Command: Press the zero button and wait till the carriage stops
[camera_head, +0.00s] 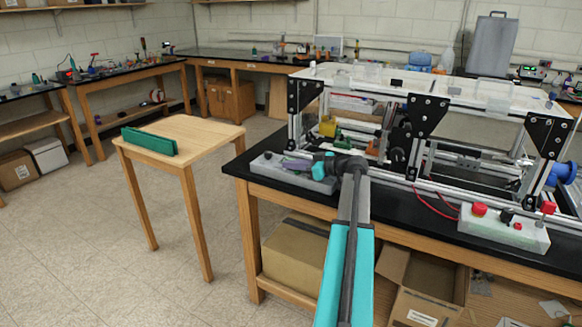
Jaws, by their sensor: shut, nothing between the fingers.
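My gripper (290,167) is shut and empty. It is over a light grey box (264,160) at the left front of the bench, and covers much of the box's top. I cannot tell whether the fingertips touch it. No label marking a zero button is readable on either box. The extrusion frame (412,172) stands behind them, with a yellow block (328,126) inside at left. I cannot make out which part is the carriage.
The black bench top (395,207) has clear space between the two boxes. Red wires (432,203) run near the right box. A small wooden table (198,133) with a green item (149,141) stands at left, across a floor gap. Cardboard boxes sit under the bench.

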